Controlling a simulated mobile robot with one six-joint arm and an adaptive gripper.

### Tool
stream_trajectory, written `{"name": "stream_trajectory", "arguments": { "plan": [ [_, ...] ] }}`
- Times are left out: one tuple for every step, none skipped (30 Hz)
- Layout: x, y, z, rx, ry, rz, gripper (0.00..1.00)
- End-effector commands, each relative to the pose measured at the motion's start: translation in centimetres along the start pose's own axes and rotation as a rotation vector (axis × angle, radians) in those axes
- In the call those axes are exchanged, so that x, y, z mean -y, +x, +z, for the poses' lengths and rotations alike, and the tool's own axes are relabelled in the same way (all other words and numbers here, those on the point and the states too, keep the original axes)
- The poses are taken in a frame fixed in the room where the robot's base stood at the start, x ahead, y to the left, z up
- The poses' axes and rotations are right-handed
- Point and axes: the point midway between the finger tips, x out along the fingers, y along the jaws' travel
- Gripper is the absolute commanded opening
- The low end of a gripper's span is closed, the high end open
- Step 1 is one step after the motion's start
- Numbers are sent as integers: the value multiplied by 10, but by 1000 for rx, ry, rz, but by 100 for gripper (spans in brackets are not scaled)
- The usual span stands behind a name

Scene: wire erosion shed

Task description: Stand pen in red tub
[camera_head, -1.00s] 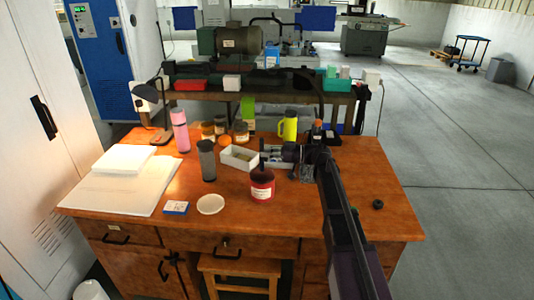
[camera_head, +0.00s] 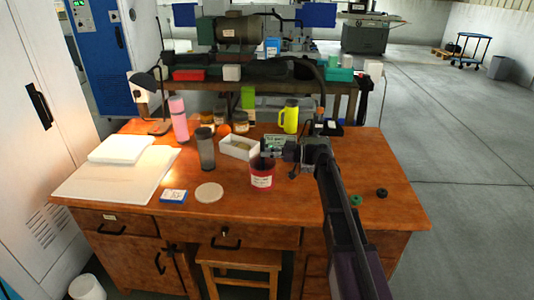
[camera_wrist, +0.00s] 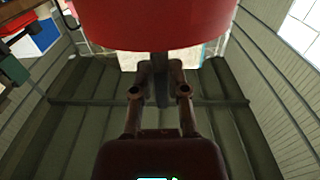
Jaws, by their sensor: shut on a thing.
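The red tub (camera_head: 262,178) stands near the middle of the wooden desk, with a pale label on its front. My gripper (camera_head: 276,149) is just above and right of its rim. In the wrist view my gripper (camera_wrist: 160,92) is shut on a dark, slim pen (camera_wrist: 160,72) between its fingertips. The red tub (camera_wrist: 155,22) fills the top of that view, close to the fingers, and hides the pen's far end. I cannot tell whether the pen's end is inside the tub or above it.
A white open box (camera_head: 238,150) is behind the tub, and a dark tumbler (camera_head: 205,150) is to its left. Black (camera_head: 382,193) and green (camera_head: 355,200) rings lie right.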

Motion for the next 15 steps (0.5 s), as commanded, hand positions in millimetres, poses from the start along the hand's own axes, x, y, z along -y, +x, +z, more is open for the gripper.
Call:
{"name": "stream_trajectory", "arguments": {
  "plan": [
    [0, 0, 6, 0, 0, 0, 0],
    [0, 0, 7, 0, 0, 0, 0],
    [0, 0, 9, 0, 0, 0, 0],
    [0, 0, 10, 0, 0, 0, 0],
    [0, 0, 11, 0, 0, 0, 0],
    [0, 0, 12, 0, 0, 0, 0],
    [0, 0, 13, 0, 0, 0, 0],
    [0, 0, 14, 0, 0, 0, 0],
    [0, 0, 15, 0, 0, 0, 0],
    [0, 0, 15, 0, 0, 0, 0],
    [0, 0, 16, 0, 0, 0, 0],
    [0, 0, 16, 0, 0, 0, 0],
    [0, 0, 16, 0, 0, 0, 0],
    [0, 0, 16, 0, 0, 0, 0],
    [0, 0, 16, 0, 0, 0, 0]
  ]
}}
